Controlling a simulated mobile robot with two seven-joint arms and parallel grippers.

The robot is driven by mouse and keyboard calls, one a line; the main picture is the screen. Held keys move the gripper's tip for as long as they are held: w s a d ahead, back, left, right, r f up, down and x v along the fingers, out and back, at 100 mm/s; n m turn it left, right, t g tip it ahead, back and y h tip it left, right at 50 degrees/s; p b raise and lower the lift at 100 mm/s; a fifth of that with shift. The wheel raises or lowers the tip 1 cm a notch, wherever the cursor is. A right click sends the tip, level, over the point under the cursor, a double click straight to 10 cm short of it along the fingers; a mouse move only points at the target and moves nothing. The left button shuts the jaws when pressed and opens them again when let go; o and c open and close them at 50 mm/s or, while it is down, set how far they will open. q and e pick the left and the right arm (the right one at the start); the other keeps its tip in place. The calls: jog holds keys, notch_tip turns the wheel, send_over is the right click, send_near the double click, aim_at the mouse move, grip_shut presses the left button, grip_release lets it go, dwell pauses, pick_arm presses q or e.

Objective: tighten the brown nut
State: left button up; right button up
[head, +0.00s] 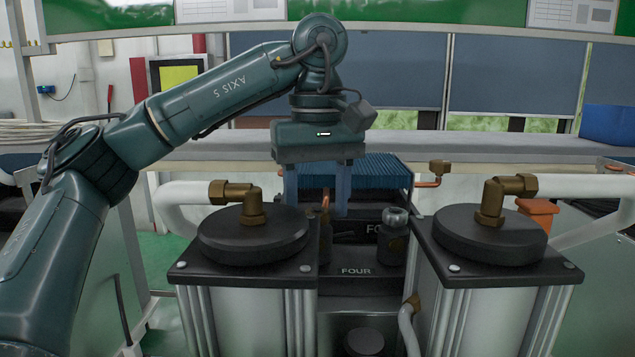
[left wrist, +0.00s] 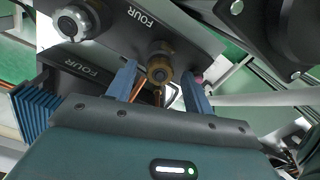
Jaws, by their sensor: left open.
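A brown, brass-coloured round nut (left wrist: 160,73) shows in the left wrist view, seen end-on, on a dark block lettered FOUR (left wrist: 146,18). My left gripper (left wrist: 160,74) is open, with one blue-grey finger on each side of the nut in that view and gaps between. In the head view my left gripper (head: 317,210) points down between the two columns. A small brown upright part (head: 325,201) shows between its fingers there, above a dark cylinder. I cannot tell whether this is the same nut or how far the fingertips are from it. My right gripper is not in view.
Two silver columns with black round caps, left (head: 255,238) and right (head: 490,236), flank the gripper closely. Each cap carries a brass elbow, joined to a white pipe. A grey knob (head: 395,218) stands right of the gripper. A blue ribbed block (head: 375,171) is behind.

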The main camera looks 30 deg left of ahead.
aim_at(317, 211)
pick_arm(q)
notch_tip(317, 211, up, 13)
dwell(0.6)
dwell(0.5)
